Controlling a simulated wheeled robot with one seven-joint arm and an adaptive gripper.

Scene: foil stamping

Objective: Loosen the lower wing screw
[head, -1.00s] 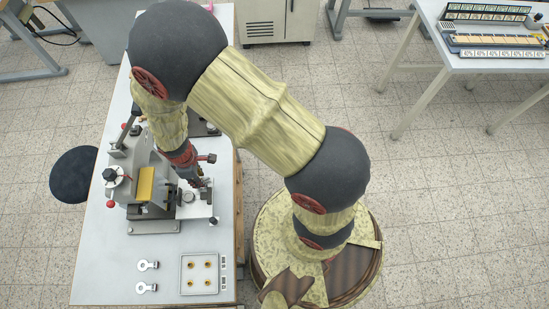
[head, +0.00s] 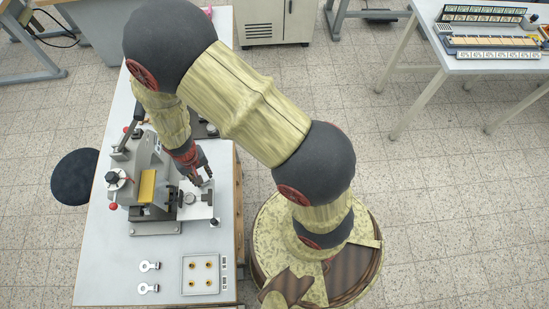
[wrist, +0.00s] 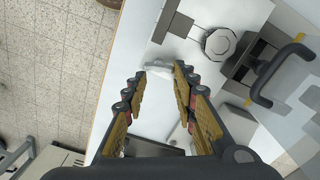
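The grey stamping press (head: 143,185) stands on the table, with its base plate and a round part (head: 190,198) at its right side. My gripper (head: 203,181) is over the right side of the press. In the wrist view my gripper (wrist: 160,74) is open, fingers apart and nothing held. A small pale part (wrist: 158,68), possibly the lower wing screw, lies in line with the gap, just beyond the fingertips. I cannot tell its height or whether a finger touches it. In the head view I cannot make out the wing screw.
A black handle (wrist: 281,72) is at the right. A square tray (head: 201,290) with small brass parts and two ring-ended pieces (head: 149,266) lie at the table's front.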

